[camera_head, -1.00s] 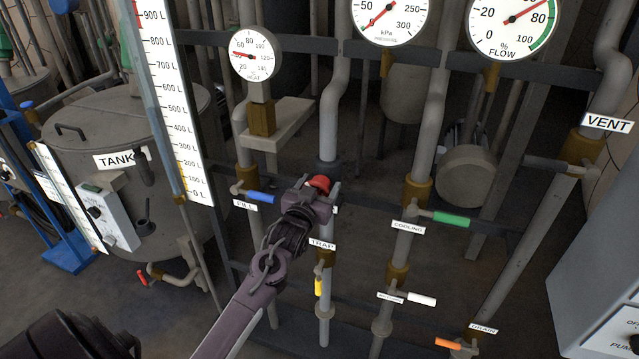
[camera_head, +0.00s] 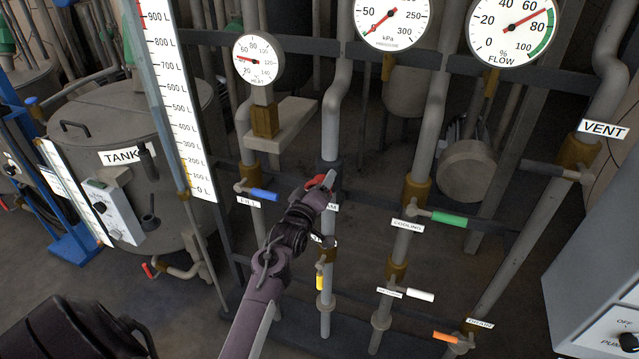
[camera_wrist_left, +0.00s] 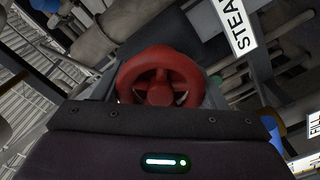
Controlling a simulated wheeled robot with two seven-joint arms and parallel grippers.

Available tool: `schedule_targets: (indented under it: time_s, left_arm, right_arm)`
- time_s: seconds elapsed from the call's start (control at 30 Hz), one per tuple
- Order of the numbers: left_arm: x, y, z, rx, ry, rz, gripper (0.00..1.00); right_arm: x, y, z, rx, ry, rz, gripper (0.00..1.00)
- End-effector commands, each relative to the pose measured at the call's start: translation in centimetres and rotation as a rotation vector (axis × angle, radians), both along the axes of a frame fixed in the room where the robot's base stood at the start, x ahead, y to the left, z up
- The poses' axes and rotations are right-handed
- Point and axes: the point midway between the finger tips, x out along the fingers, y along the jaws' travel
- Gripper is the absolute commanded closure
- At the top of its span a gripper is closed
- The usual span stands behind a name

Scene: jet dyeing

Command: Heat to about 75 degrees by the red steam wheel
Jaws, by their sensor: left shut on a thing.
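The red steam wheel (camera_head: 315,181) sits on the pipe in the middle of the head view, mostly hidden behind my left gripper. My left gripper (camera_head: 326,184) is shut on it. In the left wrist view the red wheel (camera_wrist_left: 160,85) shows face-on between the fingers, with part of a "STEA" label beside it. My right gripper is not in view.
The blue fill handle (camera_head: 262,194) is close left of my left gripper. The green cooling handle (camera_head: 449,219) is to the right, and the yellow trap handle (camera_head: 320,278) is below. A pump box (camera_head: 600,310) stands at the lower right.

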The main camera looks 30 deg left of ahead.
Motion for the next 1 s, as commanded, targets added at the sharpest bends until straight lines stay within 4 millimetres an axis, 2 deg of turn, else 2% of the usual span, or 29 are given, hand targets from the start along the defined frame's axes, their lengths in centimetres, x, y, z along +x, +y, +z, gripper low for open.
schedule_targets:
  time_s: [0.4,0.9,0.93,1.0]
  left_arm:
    - [-0.02,-0.04,-0.19,-0.159,-0.035,-0.002,0.57]
    - [-0.03,-0.01,-0.23,-0.173,-0.038,-0.001,0.57]
    - [-0.03,0.00,-0.23,-0.173,-0.038,-0.001,0.32]
    - [-0.03,0.00,-0.22,-0.173,-0.038,-0.001,0.23]
  right_arm:
    - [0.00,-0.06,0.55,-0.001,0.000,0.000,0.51]
    - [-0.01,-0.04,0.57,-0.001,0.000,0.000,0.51]
    - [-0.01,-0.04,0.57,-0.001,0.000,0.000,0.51]
    - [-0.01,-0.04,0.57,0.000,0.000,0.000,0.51]
